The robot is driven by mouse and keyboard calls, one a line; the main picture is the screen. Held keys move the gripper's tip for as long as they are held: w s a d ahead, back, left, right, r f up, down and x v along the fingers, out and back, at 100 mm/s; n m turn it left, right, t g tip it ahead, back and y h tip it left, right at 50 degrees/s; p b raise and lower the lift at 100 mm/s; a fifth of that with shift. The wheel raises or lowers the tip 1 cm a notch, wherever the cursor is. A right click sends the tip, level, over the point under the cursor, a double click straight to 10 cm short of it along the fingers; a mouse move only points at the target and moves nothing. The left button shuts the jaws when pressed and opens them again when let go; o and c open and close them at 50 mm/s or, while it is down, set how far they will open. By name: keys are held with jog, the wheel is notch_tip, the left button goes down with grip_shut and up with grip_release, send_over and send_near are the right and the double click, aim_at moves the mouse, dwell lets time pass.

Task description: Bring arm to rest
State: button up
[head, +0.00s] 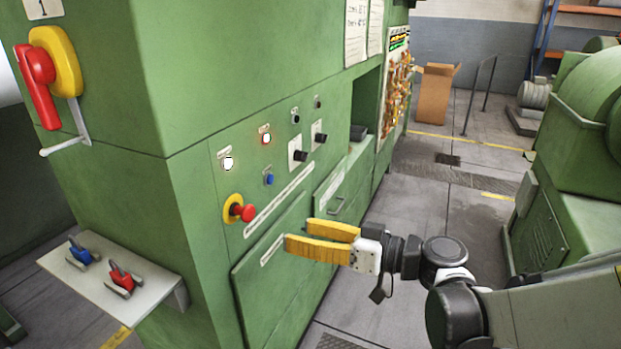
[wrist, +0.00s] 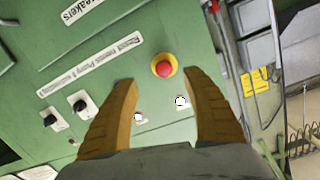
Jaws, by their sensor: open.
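My gripper (head: 300,238) has two yellow fingers and is in front of the green machine's lower panel in the head view. The fingers are apart with nothing between them in the wrist view (wrist: 158,88). A red emergency button on a yellow collar (head: 240,209) is on the panel, left of and above my fingertips. In the wrist view the red button (wrist: 164,66) shows beyond and between the fingertips. My arm reaches in from the right of the head view. Whether a finger touches the panel cannot be told.
The green machine (head: 240,80) fills the left. A red lever (head: 40,85) and a shelf (head: 110,285) with blue and red handles stick out from it. A cardboard box (head: 435,95) stands behind. Another green machine (head: 570,190) is at right. Grey floor (head: 420,220) lies between.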

jog(key=s+d+f+m+h, duration=0.2)
jog(key=s+d+m+h, duration=0.1)
jog(key=s+d+h, duration=0.2)
jog(key=s+d+f+m+h, duration=0.2)
jog(key=s+d+m+h, duration=0.2)
jog(key=d, duration=0.6)
jog(key=s+d+f+m+h, duration=0.2)
jog(key=s+d+m+h, duration=0.1)
jog(key=s+d+h, duration=0.2)
jog(key=shift+s+d+f+h, duration=0.35)
jog(key=shift+d+h, duration=0.35)
jog(key=shift+d, duration=0.5)
